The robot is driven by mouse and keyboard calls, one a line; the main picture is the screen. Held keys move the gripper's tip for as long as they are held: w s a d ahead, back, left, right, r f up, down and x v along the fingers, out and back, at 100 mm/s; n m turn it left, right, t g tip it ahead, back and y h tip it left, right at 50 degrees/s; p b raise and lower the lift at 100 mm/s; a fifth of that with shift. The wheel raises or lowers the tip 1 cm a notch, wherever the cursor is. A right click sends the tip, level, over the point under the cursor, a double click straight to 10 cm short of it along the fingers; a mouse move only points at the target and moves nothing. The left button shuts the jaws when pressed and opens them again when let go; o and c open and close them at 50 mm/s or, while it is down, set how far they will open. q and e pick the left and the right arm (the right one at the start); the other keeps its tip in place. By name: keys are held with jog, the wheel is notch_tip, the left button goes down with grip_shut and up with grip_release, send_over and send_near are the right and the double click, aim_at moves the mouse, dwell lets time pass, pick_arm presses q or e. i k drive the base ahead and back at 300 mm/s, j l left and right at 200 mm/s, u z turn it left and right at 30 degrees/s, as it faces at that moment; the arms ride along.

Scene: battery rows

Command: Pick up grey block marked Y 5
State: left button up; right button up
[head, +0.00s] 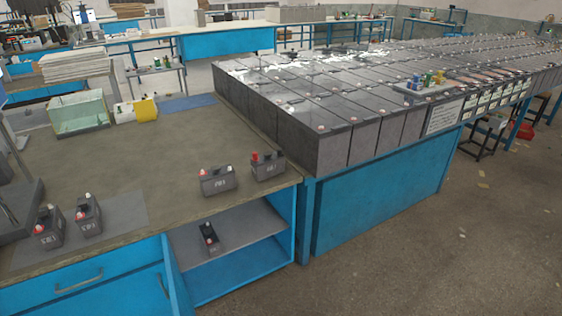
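Several small grey blocks with red and white caps are in the head view. Two stand at the left on a grey mat, a left one (48,229) and a right one (88,216). Two more stand near the bench's right front corner, one (217,181) left of the other (268,167). Another block (210,238) is on the open shelf below the bench top. Pale marks show on the front faces, but they are too small to read, so I cannot tell which is Y 5. Neither of my grippers is in view.
The brown bench top (175,150) is mostly clear in the middle. A glass tank (80,113) and a yellow container (145,110) stand at its back. Rows of large grey batteries (340,145) fill a blue-framed bench to the right. The shelf (245,228) is open at the front.

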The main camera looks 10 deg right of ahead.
aim_at(268, 164)
jog(key=i+l+u, duration=0.1)
jog(key=i+l, duration=0.15)
jog(key=i+l+u, duration=0.1)
jog(key=l, duration=0.3)
jog(key=i+l+u, duration=0.1)
jog(key=i+l, duration=0.2)
jog(key=i+l+u, duration=0.1)
jog(key=l, duration=0.3)
jog(key=i+l+u, duration=0.1)
jog(key=i+l, duration=0.15)
jog(key=i+l+u, duration=0.1)
jog(key=l, duration=0.4)
jog(key=i, duration=0.1)
